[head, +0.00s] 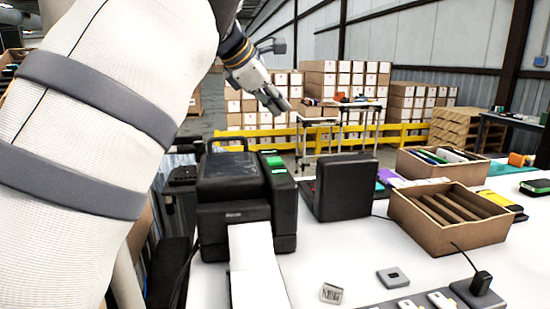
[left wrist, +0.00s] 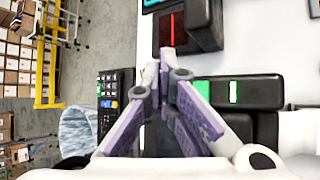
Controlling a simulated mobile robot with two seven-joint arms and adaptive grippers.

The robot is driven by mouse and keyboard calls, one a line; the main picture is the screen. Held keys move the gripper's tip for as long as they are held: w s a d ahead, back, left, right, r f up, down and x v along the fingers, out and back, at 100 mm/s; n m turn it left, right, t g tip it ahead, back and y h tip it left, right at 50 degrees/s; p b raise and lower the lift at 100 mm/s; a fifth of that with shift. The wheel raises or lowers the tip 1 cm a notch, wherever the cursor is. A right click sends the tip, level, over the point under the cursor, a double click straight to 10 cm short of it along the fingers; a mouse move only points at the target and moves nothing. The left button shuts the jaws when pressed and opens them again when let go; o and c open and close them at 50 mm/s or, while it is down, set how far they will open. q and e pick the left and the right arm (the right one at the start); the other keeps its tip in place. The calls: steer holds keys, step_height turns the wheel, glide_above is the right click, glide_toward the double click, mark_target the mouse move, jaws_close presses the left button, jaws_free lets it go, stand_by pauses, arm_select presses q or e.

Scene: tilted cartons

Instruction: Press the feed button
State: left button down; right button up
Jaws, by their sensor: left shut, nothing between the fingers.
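The black label printer (head: 233,188) stands on the white table with a white paper strip (head: 256,265) coming out of its front. Its top right side carries a green button or light (head: 273,160) and a small pale green one (head: 279,171). I cannot read which is the feed button. In the left wrist view a green patch (left wrist: 202,89) and a pale strip with green edges (left wrist: 233,92) show on a black housing. My left gripper (head: 281,107) is shut and empty, raised above and beyond the printer; its fingertips (left wrist: 152,78) also show in the left wrist view. My right gripper is out of view.
A black upright device (head: 340,188) stands right of the printer. Open cartons (head: 450,232) with dividers sit further right. A small label block (head: 331,293) and a grey square piece (head: 393,277) lie in front. A keypad (left wrist: 111,90) is left of the fingers in the wrist view.

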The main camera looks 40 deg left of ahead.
mark_target(276, 160)
arm_select(q)
steer(key=shift+s+f, duration=0.1)
steer(key=shift+f, duration=4.25)
steer(key=shift+f, duration=0.15)
steer(key=shift+f, duration=0.3)
